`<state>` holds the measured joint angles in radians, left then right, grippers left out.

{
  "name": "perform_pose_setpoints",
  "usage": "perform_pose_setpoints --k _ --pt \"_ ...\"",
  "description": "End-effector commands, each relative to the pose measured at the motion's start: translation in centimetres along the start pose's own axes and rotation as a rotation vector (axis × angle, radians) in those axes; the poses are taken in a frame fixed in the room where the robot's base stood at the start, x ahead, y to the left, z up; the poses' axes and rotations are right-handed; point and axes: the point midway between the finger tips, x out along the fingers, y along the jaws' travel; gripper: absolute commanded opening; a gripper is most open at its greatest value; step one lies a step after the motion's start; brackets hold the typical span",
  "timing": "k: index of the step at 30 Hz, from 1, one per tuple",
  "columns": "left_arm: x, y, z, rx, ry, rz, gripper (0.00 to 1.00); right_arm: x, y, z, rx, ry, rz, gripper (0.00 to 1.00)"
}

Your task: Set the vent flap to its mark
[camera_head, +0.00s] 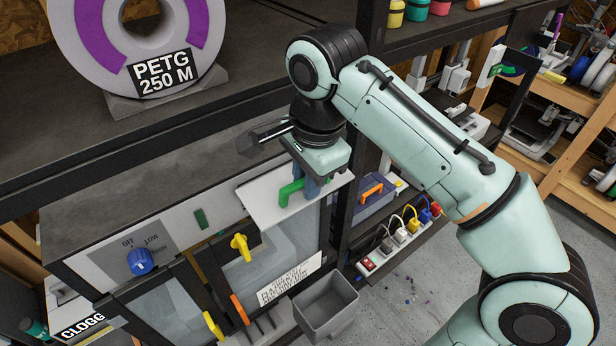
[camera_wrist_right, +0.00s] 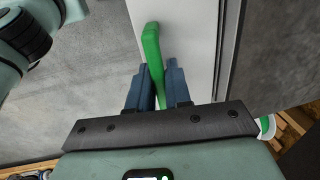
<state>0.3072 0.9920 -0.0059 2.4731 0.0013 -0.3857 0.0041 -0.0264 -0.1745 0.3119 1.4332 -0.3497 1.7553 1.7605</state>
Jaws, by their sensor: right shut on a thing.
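The vent flap is a white plate (camera_head: 262,208) at the upper right of the printer enclosure's front, sticking out toward me. Its green handle (camera_head: 289,192) also shows in the right wrist view (camera_wrist_right: 152,45). My right gripper (camera_head: 311,184) has come down from above and is shut on the green handle. In the wrist view its two blue fingers (camera_wrist_right: 157,78) stand on either side of the handle. A short green mark (camera_head: 201,219) is on the white front panel, left of the flap. My left gripper is not in view.
A blue knob (camera_head: 140,261) sits at the panel's left. Yellow handles (camera_head: 240,247) are on the doors below the flap. A grey bin (camera_head: 326,306) hangs at the lower front. A large PETG spool (camera_head: 140,45) stands on the shelf above. A power strip (camera_head: 398,238) lies to the right.

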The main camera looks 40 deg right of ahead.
Motion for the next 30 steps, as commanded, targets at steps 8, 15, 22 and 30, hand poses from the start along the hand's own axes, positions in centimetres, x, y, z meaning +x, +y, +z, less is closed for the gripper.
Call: perform_pose_setpoints --k 8,15,22,30 --pt "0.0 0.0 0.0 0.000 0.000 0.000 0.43 -0.1 0.0 0.0 0.000 -0.001 -0.004 0.39" --pt "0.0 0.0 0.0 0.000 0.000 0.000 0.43 -0.1 0.0 0.0 0.000 -0.001 -0.003 0.39" --pt "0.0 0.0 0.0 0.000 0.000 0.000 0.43 0.1 0.2 0.0 0.000 0.001 -0.032 0.39" --pt "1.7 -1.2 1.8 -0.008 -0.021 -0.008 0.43 2.1 0.9 0.0 -0.002 -0.001 -0.233 0.39"
